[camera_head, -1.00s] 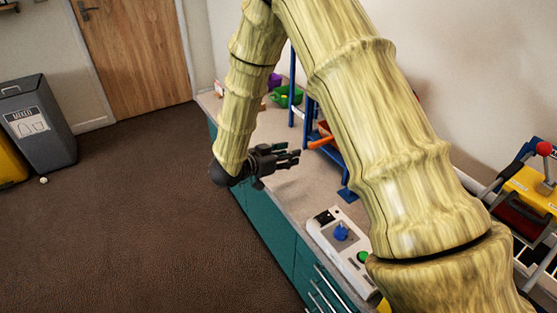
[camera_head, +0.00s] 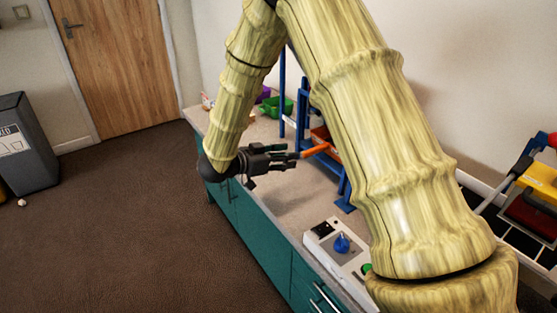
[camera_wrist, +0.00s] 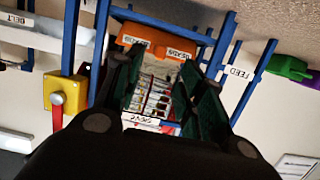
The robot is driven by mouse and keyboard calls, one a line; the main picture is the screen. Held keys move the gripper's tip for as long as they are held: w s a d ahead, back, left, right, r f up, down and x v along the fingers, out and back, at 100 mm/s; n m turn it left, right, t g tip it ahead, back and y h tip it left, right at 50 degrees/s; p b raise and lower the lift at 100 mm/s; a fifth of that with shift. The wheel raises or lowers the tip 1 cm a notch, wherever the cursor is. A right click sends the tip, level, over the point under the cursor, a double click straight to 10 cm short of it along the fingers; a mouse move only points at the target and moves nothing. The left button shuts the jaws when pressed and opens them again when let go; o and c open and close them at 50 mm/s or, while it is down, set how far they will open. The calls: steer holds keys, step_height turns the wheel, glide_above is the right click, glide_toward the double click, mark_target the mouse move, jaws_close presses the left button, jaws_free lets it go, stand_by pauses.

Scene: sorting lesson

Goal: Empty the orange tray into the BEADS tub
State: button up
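My gripper (camera_head: 292,157) reaches over the counter at the blue rack, its fingertips at the near end of an orange handle (camera_head: 318,149). In the wrist view my gripper (camera_wrist: 162,75) has its two dark fingers apart, with nothing clearly held. Beyond the fingertips an orange piece (camera_wrist: 140,41) carries upside-down labels that seem to read BEADS; I cannot tell whether it is tray or tub. A pale gridded sieve (camera_wrist: 152,97) with red bits shows between the fingers. A red-orange box (camera_head: 321,134) in the rack is partly hidden by my arm.
The blue rack (camera_head: 304,105) has posts close to my gripper. Green (camera_head: 278,105) and purple (camera_head: 263,94) tubs stand behind it.

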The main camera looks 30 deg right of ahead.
mark_target(311, 149)
steer(key=shift+b+x, duration=1)
steer(key=shift+x, duration=1.3)
steer(key=shift+d, duration=0.25)
steer(key=shift+p+x, duration=1)
steer(key=shift+x, duration=1.75)
steer(key=shift+w+f, duration=0.1)
steer(key=shift+f, duration=0.05)
jaws_close()
steer(key=shift+r+p, duration=0.65)
steer(key=shift+p, duration=0.15)
steer(key=shift+a, duration=0.1)
